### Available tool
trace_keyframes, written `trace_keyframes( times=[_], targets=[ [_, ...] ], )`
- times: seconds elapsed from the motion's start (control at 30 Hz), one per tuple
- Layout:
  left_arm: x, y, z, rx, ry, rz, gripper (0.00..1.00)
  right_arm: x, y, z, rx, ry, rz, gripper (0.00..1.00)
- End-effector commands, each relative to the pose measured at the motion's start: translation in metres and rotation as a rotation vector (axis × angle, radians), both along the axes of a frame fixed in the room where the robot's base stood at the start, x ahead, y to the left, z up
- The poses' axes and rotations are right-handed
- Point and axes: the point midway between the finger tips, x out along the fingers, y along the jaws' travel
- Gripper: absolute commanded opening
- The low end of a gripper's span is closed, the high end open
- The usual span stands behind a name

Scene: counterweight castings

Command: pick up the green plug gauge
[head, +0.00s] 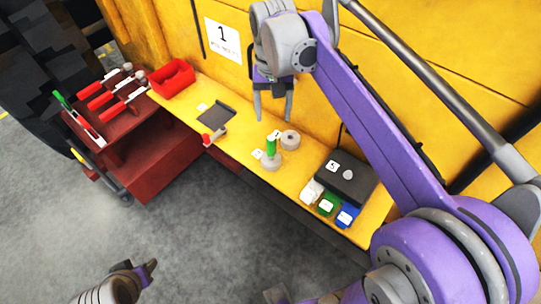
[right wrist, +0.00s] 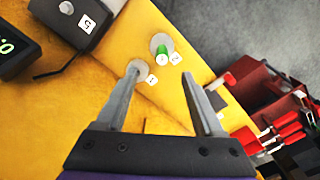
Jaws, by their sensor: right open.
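The green plug gauge (head: 271,146) stands upright on a round grey casting (head: 270,162) on the yellow bench. In the right wrist view, its green handle (right wrist: 164,53) shows beyond the fingertips. My right gripper (head: 273,117) is open and empty, with its fingers pointing down. It appears above and behind the gauge, apart from it. A second, ring-shaped casting (head: 290,139) sits just right of the gauge; in the right wrist view it lies by the left fingertip. My left gripper (head: 144,272) is partly in view at the bottom, far from the bench; its jaws are unclear.
A dark box (head: 345,178) and small white, green (head: 328,204) and blue bins stand right of the castings. A dark plate (head: 216,115), a red-ended tool (head: 208,138) and a red bin (head: 172,78) lie left. A red cart (head: 130,120) holds red-handled tools. A yellow wall rises behind.

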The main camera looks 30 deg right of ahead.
Motion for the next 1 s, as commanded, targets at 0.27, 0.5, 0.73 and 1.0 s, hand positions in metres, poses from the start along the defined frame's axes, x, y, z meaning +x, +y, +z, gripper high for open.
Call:
trace_keyframes(
  times=[0.27,0.5,0.73,1.0],
  targets=[
    [-0.013,0.000,-0.050,0.000,0.025,0.000,0.50,0.002,-0.001,-0.065,0.003,-0.017,0.252,0.69],
    [-0.013,0.000,-0.051,0.000,0.026,0.000,0.50,0.003,-0.001,-0.099,0.002,-0.018,0.257,0.69],
    [-0.014,0.000,-0.053,0.000,0.026,0.000,0.50,0.004,-0.001,-0.117,0.002,-0.018,0.256,0.69],
    [-0.014,0.000,-0.055,0.000,0.027,0.000,0.50,0.010,0.000,-0.155,0.002,-0.018,0.255,0.69]
  ],
)
